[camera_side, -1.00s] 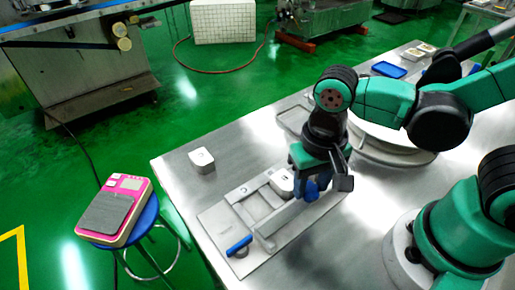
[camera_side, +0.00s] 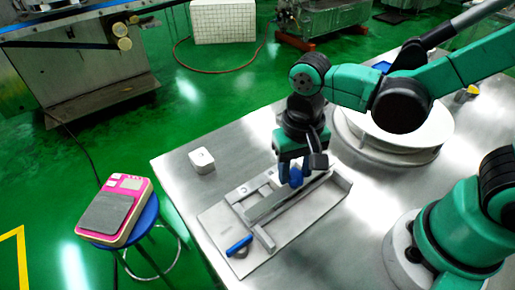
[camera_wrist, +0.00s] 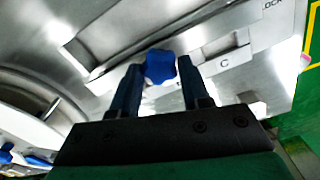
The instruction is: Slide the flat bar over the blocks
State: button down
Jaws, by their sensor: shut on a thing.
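The flat bar (camera_side: 268,206) is a long grey strip lying across the fixture plate (camera_side: 217,227). A blue knob (camera_side: 296,178) stands on the bar toward its right end. My gripper (camera_side: 293,170) is shut on this knob from above. In the wrist view, the knob (camera_wrist: 160,66) sits between the two dark fingers (camera_wrist: 158,88). The bar (camera_wrist: 115,70) runs diagonally behind the knob there. A pale block frame (camera_side: 247,193) shows along the bar's far side. My gripper and the bar hide part of the blocks, so their full cover cannot be told.
A blue handle (camera_side: 239,245) lies at the plate's near left end. A white square block (camera_side: 201,160) stands apart on the steel table (camera_side: 178,176). A round metal turntable (camera_side: 392,140) is close behind my gripper on the right. A pink scale (camera_side: 115,210) sits on a stool left.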

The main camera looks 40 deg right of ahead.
aim_at(294, 171)
jog(key=shift+w, duration=0.2)
jog(key=shift+c, duration=2.1)
grip_release()
jog(key=shift+s, duration=0.1)
jog(key=shift+r, duration=2.85)
jog(key=w+d+r+n+t, duration=0.2)
jog(key=d+n+t, duration=0.1)
jog(key=d+t, duration=0.4)
jog(key=shift+w+d+n, duration=0.3)
jog(key=shift+w+d, duration=0.1)
jog(key=shift+d, duration=0.55)
